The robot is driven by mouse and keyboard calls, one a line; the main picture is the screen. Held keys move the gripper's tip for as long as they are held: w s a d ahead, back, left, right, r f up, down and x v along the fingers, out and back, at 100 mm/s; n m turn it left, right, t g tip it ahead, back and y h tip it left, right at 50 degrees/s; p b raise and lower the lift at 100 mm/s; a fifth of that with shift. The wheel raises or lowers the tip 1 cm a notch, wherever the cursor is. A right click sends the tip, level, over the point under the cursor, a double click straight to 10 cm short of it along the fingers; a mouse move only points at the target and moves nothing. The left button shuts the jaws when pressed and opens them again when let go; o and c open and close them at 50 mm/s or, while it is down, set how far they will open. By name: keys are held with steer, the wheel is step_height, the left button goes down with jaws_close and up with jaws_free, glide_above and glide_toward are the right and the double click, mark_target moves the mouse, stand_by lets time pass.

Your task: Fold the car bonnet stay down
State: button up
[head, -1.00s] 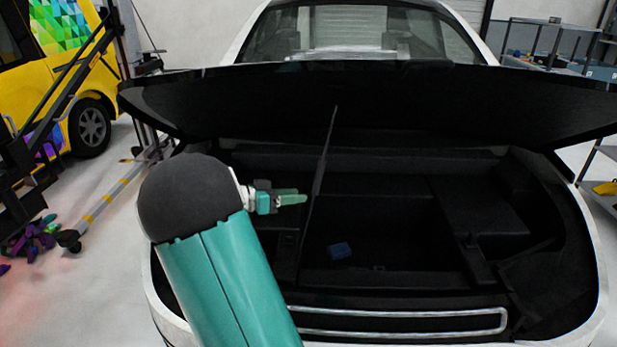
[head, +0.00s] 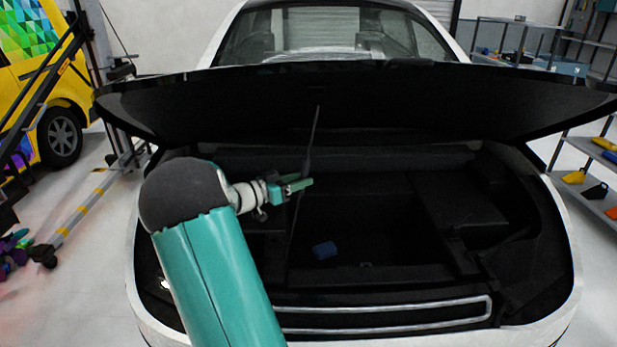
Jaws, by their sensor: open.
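The bonnet stay (head: 312,140) is a thin dark rod standing nearly upright, leaning slightly, at the left-centre of the front compartment. Its upper end is close to the underside of the raised bonnet (head: 400,100); I cannot tell if they touch. My gripper (head: 301,184) has teal fingers pointing right. It is open, and its fingertips are at the stay's middle in the picture, with the rod seen between or just beside them. I cannot tell if they touch it. The stay's lower end is hard to make out against the dark compartment.
A yellow vehicle (head: 50,90) and a wheeled stand (head: 85,205) are at the left. Shelves (head: 600,150) stand at the right.

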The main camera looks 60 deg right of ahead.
steer(key=shift+x, duration=1.9)
jaws_close()
